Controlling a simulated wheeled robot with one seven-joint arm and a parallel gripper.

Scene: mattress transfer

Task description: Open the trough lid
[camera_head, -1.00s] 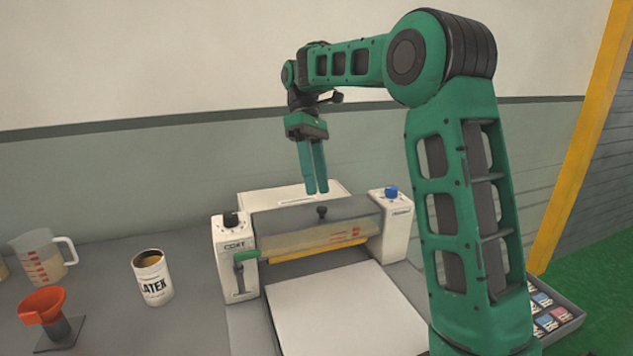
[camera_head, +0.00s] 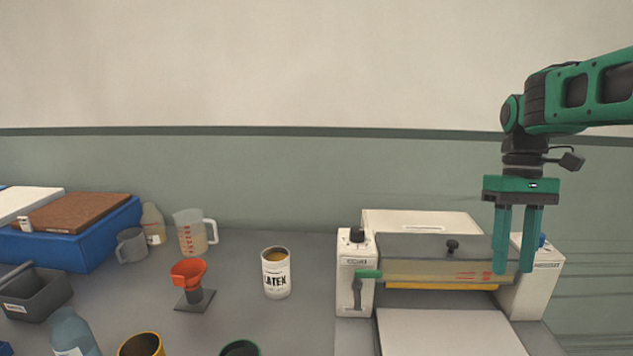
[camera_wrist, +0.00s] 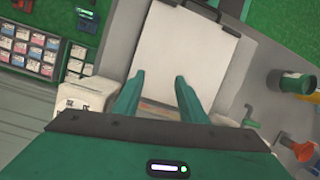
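The trough lid (camera_head: 415,245) is a flat grey panel with a black knob (camera_head: 452,246), lying closed on the trough of the white coating machine (camera_head: 420,218). The trough front (camera_head: 425,271) looks translucent, with red marks and a yellow strip below. My gripper (camera_head: 513,270) points down at the right end of the trough, to the right of the knob in the head view. Its green fingers are apart with nothing between them and cover part of the lid's right end. The fingers also show apart in the wrist view (camera_wrist: 158,82); the knob is not visible there.
A black dial (camera_head: 357,235) and green lever (camera_head: 368,274) are on the machine's left block. A white flat bed (camera_head: 445,333) lies in front. A latex can (camera_head: 276,280), orange funnel (camera_head: 188,272) and measuring jug (camera_head: 192,238) stand to the left.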

